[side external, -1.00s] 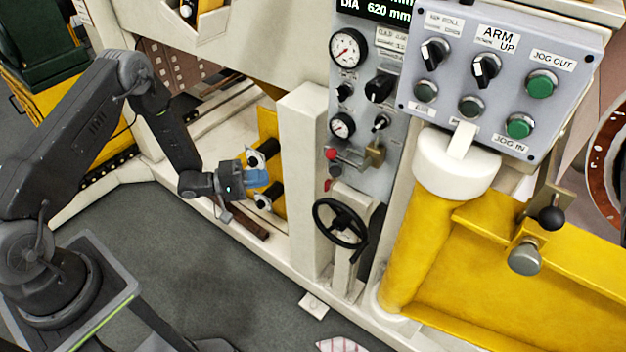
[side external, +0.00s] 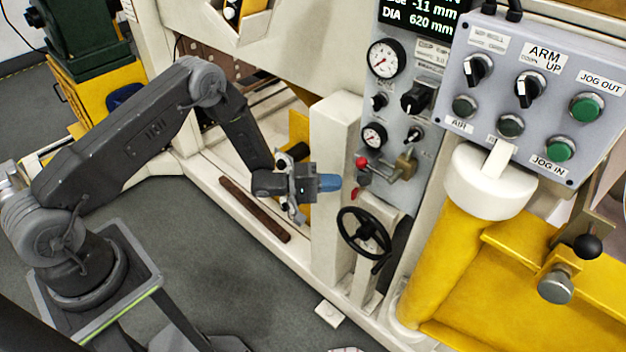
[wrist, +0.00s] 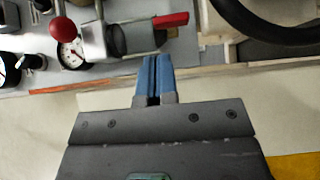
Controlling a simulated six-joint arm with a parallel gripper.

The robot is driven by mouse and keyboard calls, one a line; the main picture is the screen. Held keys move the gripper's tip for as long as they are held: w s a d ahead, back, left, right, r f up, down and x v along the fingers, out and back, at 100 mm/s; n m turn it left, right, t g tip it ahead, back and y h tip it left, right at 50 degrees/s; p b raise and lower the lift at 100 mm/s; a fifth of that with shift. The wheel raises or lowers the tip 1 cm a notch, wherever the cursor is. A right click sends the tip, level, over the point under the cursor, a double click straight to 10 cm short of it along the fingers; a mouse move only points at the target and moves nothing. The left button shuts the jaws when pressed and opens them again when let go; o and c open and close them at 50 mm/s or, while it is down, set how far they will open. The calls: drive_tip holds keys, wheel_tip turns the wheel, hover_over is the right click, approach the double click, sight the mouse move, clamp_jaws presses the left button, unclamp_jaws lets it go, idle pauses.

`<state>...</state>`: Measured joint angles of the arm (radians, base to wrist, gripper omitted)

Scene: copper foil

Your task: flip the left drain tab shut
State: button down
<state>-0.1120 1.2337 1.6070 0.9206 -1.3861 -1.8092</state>
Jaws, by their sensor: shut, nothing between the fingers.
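My gripper (side external: 330,182) is shut, its blue fingers together and empty, at the lower left edge of the grey gauge panel. In the wrist view the fingertips (wrist: 156,60) are just below a red tab (wrist: 172,19) on a dark fitting; I cannot tell whether they touch. A small red part (side external: 356,194) shows right of the fingertips in the side view, likely the same tab. No label marks it as the left drain tab, and no second such tab is clear. Whether it is open or shut cannot be told.
A red ball knob (side external: 361,161) and a brass block (side external: 405,166) sit just above and right of my gripper. The black handwheel (side external: 364,233) is below right. A cream post (side external: 332,238) stands under the fingers. Gauges and knobs fill the panel above.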

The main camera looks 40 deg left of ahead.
sight(357, 189)
drive_tip(key=shift+d, duration=1.3)
drive_tip(key=shift+d+r+m+g+y, duration=0.3)
drive_tip(key=shift+m+g+y, duration=0.3)
drive_tip(key=shift+m+y, duration=0.25)
drive_tip(key=shift+r, duration=0.1)
drive_tip(key=shift+d+r+m+g+y, duration=0.2)
drive_tip(key=shift+m+g+y, duration=0.2)
drive_tip(key=shift+m+y, duration=0.35)
drive_tip(key=shift+d+m+y, duration=0.15)
drive_tip(key=shift+m+y, duration=0.15)
drive_tip(key=shift+d+r, duration=0.2)
drive_tip(key=shift+r, duration=0.05)
idle(3.0)
drive_tip(key=shift+w+r, duration=0.1)
idle(0.8)
drive_tip(key=shift+r, duration=0.6)
